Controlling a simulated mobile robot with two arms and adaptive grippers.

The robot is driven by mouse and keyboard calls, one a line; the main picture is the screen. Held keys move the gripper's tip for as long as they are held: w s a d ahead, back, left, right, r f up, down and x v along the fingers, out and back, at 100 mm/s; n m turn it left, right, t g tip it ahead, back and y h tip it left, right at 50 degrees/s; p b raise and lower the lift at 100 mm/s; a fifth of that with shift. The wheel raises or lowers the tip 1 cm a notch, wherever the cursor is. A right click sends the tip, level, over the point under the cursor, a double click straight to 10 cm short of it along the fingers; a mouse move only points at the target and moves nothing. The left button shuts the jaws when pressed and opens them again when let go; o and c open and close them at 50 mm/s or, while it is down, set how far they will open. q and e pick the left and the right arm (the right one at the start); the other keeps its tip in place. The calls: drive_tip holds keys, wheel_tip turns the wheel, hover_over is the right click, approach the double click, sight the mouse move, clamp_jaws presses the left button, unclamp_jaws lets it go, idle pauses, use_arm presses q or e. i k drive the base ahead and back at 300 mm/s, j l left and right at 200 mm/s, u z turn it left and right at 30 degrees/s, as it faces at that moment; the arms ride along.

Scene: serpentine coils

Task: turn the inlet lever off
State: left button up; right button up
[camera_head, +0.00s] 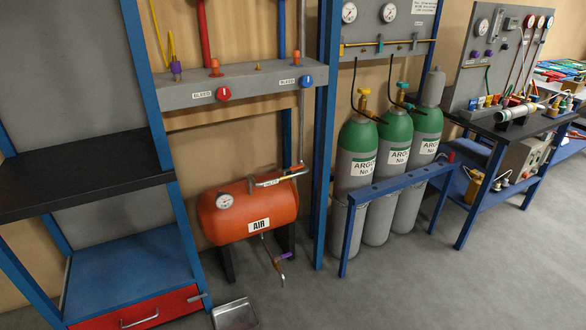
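An orange air tank (245,211) marked AIR stands low in the middle of the view, left of the gas cylinders. On its top, a valve with a pale lever and a small tag (268,183) sits beside a vertical pipe. The lever (291,176) lies nearly level, running to the right, with a reddish part at its end. The tag is too small to read surely. A second valve with a purple handle (284,256) hangs under the tank. Neither of my grippers is in view.
Green-topped argon cylinders (357,150) stand behind a blue rail (400,183) to the right. A black shelf (80,180) and blue frame are at the left. A metal tray (236,315) lies on the floor. The grey floor (400,290) in front is clear.

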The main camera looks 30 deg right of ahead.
sight(295, 167)
drive_tip(key=i+l, duration=0.2)
drive_tip(key=l, duration=0.2)
drive_tip(key=i+l, duration=0.2)
drive_tip(key=l, duration=0.2)
drive_tip(key=i+l, duration=0.2)
drive_tip(key=l, duration=0.2)
